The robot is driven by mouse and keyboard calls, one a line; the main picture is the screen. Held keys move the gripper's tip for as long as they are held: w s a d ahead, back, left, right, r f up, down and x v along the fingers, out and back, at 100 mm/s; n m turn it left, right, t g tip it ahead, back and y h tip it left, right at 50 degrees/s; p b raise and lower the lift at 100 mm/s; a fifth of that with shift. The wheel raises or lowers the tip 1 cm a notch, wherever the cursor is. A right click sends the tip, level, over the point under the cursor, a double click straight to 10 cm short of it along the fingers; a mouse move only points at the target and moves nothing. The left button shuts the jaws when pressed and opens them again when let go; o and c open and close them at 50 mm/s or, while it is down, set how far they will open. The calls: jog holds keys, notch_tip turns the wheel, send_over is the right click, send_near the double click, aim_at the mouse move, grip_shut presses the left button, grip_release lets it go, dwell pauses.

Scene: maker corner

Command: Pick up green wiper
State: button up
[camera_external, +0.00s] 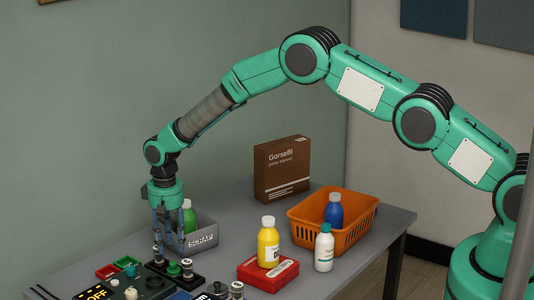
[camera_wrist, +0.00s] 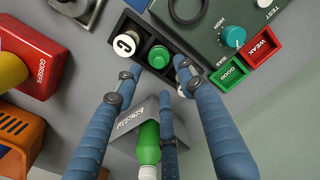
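No thing is plainly a wiper by its shape. A small green round piece (camera_external: 174,268) sits in a dark tray on the table; in the wrist view the green piece (camera_wrist: 158,57) is between a white-topped piece (camera_wrist: 126,44) and another partly hidden one. A green bottle (camera_external: 189,215) with a white cap stands in the grey SCRAP bin (camera_external: 203,243); the bottle also shows in the wrist view (camera_wrist: 148,150). My gripper (camera_wrist: 162,75) points down with its blue fingers spread, above the tray and beside the bin. Nothing shows held between the fingers.
A control box (camera_external: 96,293) with knobs and red and green trays is at the front left. A red box (camera_external: 262,278) bears a yellow bottle (camera_external: 268,245). A white bottle (camera_external: 324,248), an orange basket (camera_external: 352,233) and a brown carton (camera_external: 282,170) stand to the right.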

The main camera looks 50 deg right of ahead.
aim_at(173, 263)
jog(key=shift+f, duration=0.5)
jog(key=shift+f, duration=0.1)
jog(key=shift+s+f, duration=0.1)
jog(key=shift+f, duration=2.35)
grip_shut()
